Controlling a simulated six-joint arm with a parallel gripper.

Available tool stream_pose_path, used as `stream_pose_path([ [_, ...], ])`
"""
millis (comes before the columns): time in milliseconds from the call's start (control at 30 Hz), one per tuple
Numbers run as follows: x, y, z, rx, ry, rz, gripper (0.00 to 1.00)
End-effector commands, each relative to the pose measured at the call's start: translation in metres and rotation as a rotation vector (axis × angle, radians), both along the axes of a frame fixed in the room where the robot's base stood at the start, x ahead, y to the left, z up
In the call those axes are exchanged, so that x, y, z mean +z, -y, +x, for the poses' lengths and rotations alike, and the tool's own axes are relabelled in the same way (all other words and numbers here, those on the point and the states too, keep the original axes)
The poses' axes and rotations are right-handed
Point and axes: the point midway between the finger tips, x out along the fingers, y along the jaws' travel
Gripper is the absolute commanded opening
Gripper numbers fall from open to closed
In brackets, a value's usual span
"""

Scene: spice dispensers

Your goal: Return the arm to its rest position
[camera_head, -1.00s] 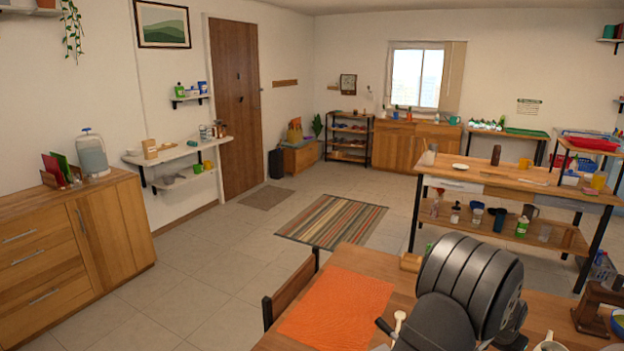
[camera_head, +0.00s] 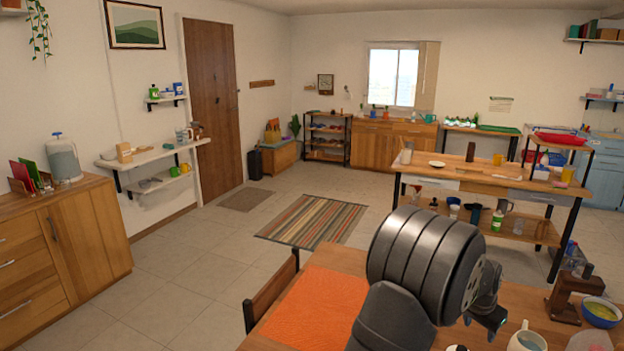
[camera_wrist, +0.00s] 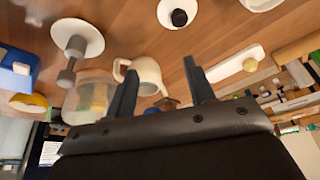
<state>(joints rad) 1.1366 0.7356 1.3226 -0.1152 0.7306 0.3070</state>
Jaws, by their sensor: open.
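My gripper (camera_wrist: 158,88) is open in the wrist view, its two dark fingers apart with nothing held between them. In the head view my gripper (camera_head: 490,318) is partly hidden behind my large dark arm joint, above the wooden table (camera_head: 400,262). A cream mug (camera_wrist: 148,74) is seen near and partly behind the left finger in the wrist view. It appears to be the white mug (camera_head: 527,338) at the bottom of the head view.
An orange mat (camera_head: 312,310) lies on the table left of my arm. A brown wooden stand (camera_head: 565,300) and a blue-rimmed bowl (camera_head: 601,312) are to the right. A chair (camera_head: 270,290) stands at the table's left edge. A workbench (camera_head: 470,172) stands farther back.

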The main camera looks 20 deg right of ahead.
Motion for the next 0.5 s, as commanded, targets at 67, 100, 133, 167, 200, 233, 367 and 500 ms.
stream_pose_path([
  [67, 0.006, -0.004, 0.011, -0.025, -0.002, -0.002, 0.49],
  [100, 0.008, -0.006, 0.015, -0.042, -0.002, -0.003, 0.49],
  [133, 0.01, -0.008, 0.018, -0.054, -0.003, -0.003, 0.49],
  [167, 0.012, -0.009, 0.022, -0.066, -0.003, -0.004, 0.49],
  [200, 0.015, -0.011, 0.026, -0.081, -0.003, -0.006, 0.49],
  [233, 0.017, -0.012, 0.029, -0.093, -0.003, -0.009, 0.49],
  [367, 0.027, -0.019, 0.043, -0.147, -0.003, -0.019, 0.49],
  [500, 0.036, -0.026, 0.058, -0.203, -0.003, -0.032, 0.49],
])
